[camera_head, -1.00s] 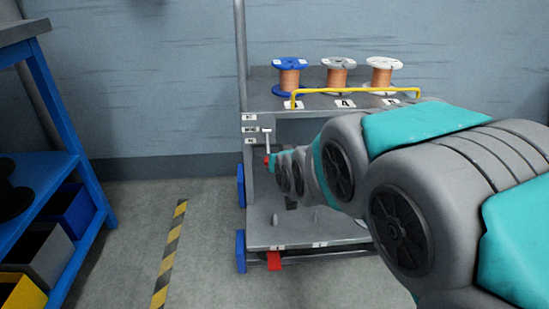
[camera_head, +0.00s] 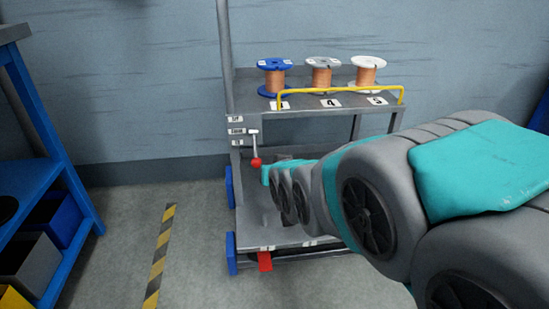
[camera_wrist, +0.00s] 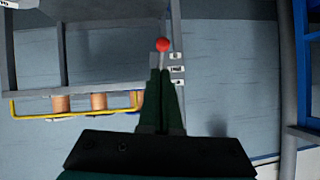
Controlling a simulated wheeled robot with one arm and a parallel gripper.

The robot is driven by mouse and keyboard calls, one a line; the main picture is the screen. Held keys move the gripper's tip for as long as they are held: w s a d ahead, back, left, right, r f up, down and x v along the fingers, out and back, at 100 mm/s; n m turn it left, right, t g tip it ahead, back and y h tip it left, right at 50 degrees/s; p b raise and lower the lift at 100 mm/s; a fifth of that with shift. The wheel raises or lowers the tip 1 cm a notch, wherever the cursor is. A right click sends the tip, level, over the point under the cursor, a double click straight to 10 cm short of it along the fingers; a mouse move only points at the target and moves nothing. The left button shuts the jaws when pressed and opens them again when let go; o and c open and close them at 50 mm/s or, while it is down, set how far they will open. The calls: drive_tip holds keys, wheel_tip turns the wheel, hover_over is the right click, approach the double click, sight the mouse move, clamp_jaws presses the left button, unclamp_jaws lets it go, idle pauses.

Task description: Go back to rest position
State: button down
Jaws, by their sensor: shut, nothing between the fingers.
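The lever with a red ball knob (camera_head: 256,162) hangs down from the labelled plate on the cart's left post. In the wrist view the red knob (camera_wrist: 162,44) shows just beyond the fingertips, with its stem running toward them. My gripper (camera_wrist: 160,76) is shut and empty, its dark fingers together; whether the tips touch the stem I cannot tell. In the head view my arm reaches in from the right, its teal end just below and right of the knob; the fingers are not clearly visible there.
The cart's top shelf (camera_head: 300,102) holds a blue spool (camera_head: 274,78) and two pale ones behind a yellow rail (camera_head: 340,90). A blue rack (camera_head: 45,150) with bins stands left. Open floor with a striped line (camera_head: 159,262) lies between rack and cart.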

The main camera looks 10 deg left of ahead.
drive_tip(key=s+d+f+m+g+h+p, duration=0.1)
drive_tip(key=s+d+g+p, duration=0.15)
drive_tip(key=d, duration=0.25)
drive_tip(key=s+d+f+g+h+p, duration=0.1)
drive_tip(key=s+d, duration=0.3)
drive_tip(key=d, duration=0.2)
drive_tip(key=s+d+g+h+p, duration=0.1)
drive_tip(key=s+d+g, duration=0.2)
drive_tip(key=s, duration=0.6)
drive_tip(key=s+d+r+m+g+p, duration=0.1)
drive_tip(key=s+d+g+p, duration=0.1)
drive_tip(key=s+d, duration=0.4)
drive_tip(key=s+d+r+g+h+p, duration=0.1)
drive_tip(key=s+d+g, duration=0.3)
drive_tip(key=s, duration=0.8)
drive_tip(key=shift+s+d+m+h+p, duration=0.15)
drive_tip(key=shift+m+h+p, duration=0.15)
